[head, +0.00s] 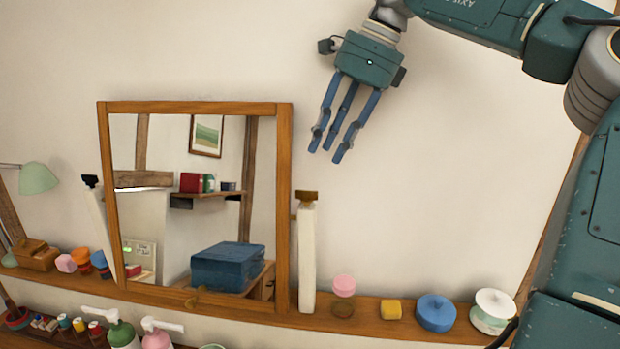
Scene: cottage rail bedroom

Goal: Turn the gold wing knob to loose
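A wood-framed mirror (285,210) stands on the shelf between two pale posts. A brown-gold, wing-shaped knob (307,196) tops the right post (307,255). A dark knob (90,181) tops the left post. I cannot tell for certain which is the gold wing knob. My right gripper (330,152) hangs above and slightly right of the right post's knob, blue fingers pointing down, spread, empty and apart from it. My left gripper is not in view.
On the shelf (365,322) right of the post stand a pink-topped jar (343,286), a yellow block (391,309), a blue round box (435,312) and a white lidded pot (493,311). Pump bottles (123,333) stand below the mirror. The wall right of the mirror is clear.

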